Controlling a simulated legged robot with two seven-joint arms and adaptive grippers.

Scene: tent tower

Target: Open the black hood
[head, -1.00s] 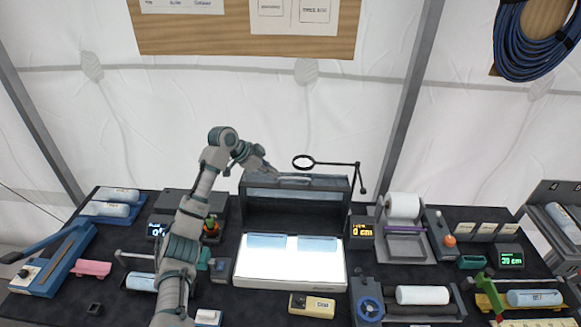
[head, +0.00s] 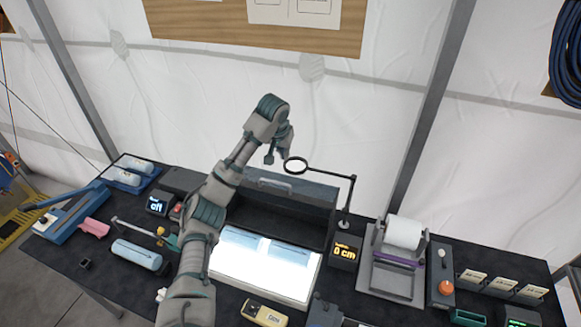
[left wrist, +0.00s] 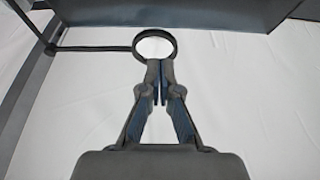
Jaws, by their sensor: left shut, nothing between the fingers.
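The black hood (head: 290,190) stands raised at the back of the table, with a pale handle (head: 275,186) along its top edge. Below it a white light box (head: 235,270) is uncovered and lit, with two pale blue pieces on it. My left gripper (head: 277,155) is above the hood, clear of the handle. In the left wrist view, its fingers (left wrist: 160,68) are together with nothing between them. A dark panel (left wrist: 195,18), probably the hood, crosses the top of that view. My right gripper is out of view.
A magnifier ring (head: 295,165) on a black arm stands close to my left gripper, and shows just past the fingertips in the left wrist view (left wrist: 156,44). White tent wall lies behind.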

